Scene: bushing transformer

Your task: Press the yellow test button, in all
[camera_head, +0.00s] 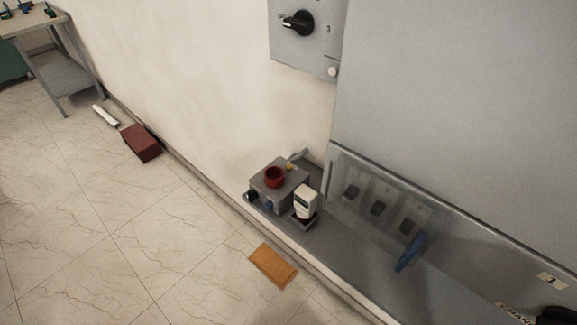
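A grey box (293,190) sits on a low grey ledge against the wall. A red round cup-like part (275,177) stands on its top. A small yellow spot (291,167) shows behind the red part, near a grey lever-like piece (299,156). It is too small to tell whether it is the test button or whether it is pressed. A white device with a dark base (306,203) stands at the box's front right.
A clear panel (375,205) covers several dark switches right of the box. A blue handle (410,252) sticks out there. A control box with a black knob (298,23) hangs above. An orange-brown flat piece (273,265) and a dark red block (141,143) lie on the floor.

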